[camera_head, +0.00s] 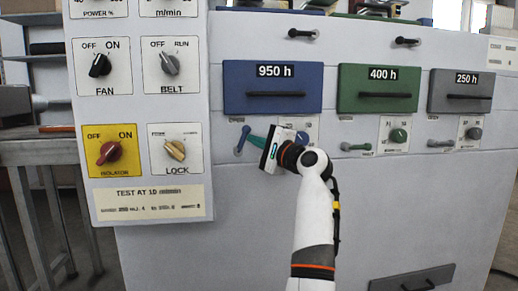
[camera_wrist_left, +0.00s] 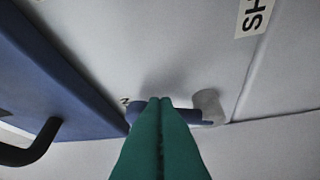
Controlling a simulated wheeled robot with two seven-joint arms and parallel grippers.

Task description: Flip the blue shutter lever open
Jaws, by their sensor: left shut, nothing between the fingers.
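The blue shutter lever (camera_head: 243,138) sits on the panel under the blue 950 h drawer (camera_head: 273,88). It points up, slightly tilted to the right, toward the OPEN label (camera_head: 237,120). In the left wrist view the lever (camera_wrist_left: 195,116) runs from its grey pivot (camera_wrist_left: 209,104) toward the blue drawer. My left gripper (camera_head: 251,139) has its green fingertips shut with nothing between them, just right of the lever. In the left wrist view the fingertips (camera_wrist_left: 160,102) cover the middle of the lever; I cannot tell whether they touch it. My right gripper is not in view.
A blue dial (camera_head: 302,138) is partly behind my gripper. The green lever (camera_head: 357,147) and the grey lever (camera_head: 441,143) lie nearly flat under their drawers. A switch panel (camera_head: 148,205) stands at the left. The lower panel front is mostly clear.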

